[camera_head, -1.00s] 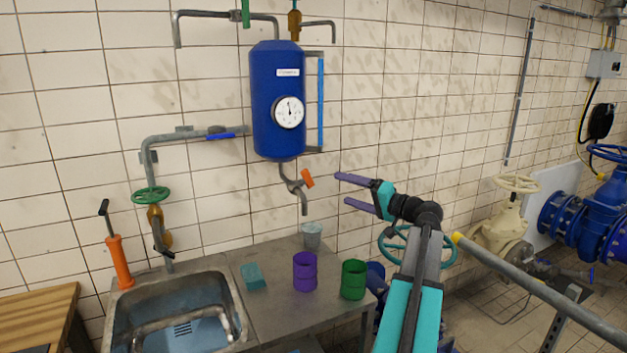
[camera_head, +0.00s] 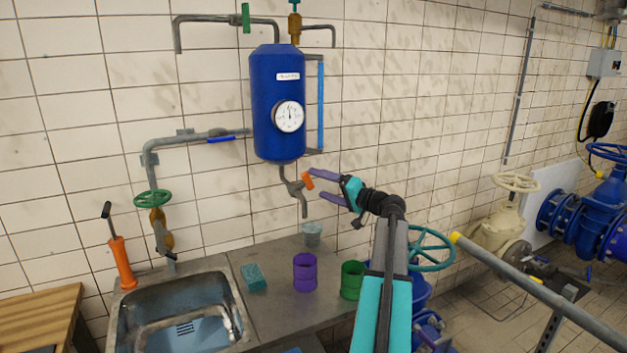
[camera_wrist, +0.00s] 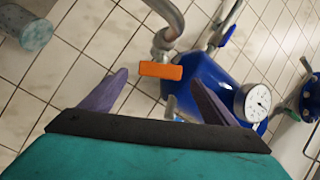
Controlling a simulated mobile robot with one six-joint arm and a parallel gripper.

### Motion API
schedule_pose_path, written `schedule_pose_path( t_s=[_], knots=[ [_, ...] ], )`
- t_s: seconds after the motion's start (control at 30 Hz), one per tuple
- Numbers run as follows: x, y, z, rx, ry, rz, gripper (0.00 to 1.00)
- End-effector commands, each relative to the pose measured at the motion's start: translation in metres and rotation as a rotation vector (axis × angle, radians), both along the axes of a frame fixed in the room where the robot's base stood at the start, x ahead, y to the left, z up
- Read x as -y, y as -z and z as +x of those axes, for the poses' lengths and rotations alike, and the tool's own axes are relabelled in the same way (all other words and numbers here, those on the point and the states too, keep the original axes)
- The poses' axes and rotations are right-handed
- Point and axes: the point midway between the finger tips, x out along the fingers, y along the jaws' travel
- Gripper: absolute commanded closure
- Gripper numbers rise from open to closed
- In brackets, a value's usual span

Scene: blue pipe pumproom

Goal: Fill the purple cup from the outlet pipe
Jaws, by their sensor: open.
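The purple cup (camera_head: 305,273) stands upright on the grey counter, left of the green cup. The outlet pipe (camera_head: 303,205) hangs below the blue tank (camera_head: 277,105), with an orange valve handle (camera_head: 308,181) at its side. The pipe also shows in the wrist view (camera_wrist: 165,38), with the orange handle (camera_wrist: 161,71) ahead of my fingers. My gripper (camera_head: 317,186) is open and empty, its purple fingers pointing left close to the orange handle. In the wrist view the fingers (camera_wrist: 150,92) are spread to either side of the handle. I cannot tell whether they touch it.
A green cup (camera_head: 352,279), a grey cup (camera_head: 312,233) and a teal sponge (camera_head: 253,277) sit on the counter (camera_head: 278,312). A sink (camera_head: 130,318) with an orange pump (camera_head: 122,262) is at left. A grey rail (camera_head: 530,285) crosses at right.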

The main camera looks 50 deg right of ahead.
Motion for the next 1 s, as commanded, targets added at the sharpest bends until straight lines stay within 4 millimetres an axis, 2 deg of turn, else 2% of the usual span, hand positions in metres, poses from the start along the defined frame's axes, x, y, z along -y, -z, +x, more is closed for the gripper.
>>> schedule_pose_path(
  t_s=[0.1, 0.3, 0.7, 0.77, 0.93, 0.97, 1.0],
  knots=[
    [-0.001, -0.002, 0.018, 0.0, -0.002, 0.001, 0.19],
    [-0.002, -0.001, 0.035, 0.0, -0.002, 0.001, 0.19],
    [-0.002, 0.0, 0.039, 0.0, 0.0, 0.0, 0.19],
    [-0.002, 0.0, 0.039, 0.0, 0.0, 0.0, 0.27],
    [-0.002, 0.0, 0.039, 0.0, 0.0, 0.0, 0.56],
    [-0.002, 0.0, 0.039, 0.0, 0.0, 0.0, 0.6],
    [-0.002, 0.0, 0.039, 0.0, 0.0, 0.0, 0.6]
  ],
)
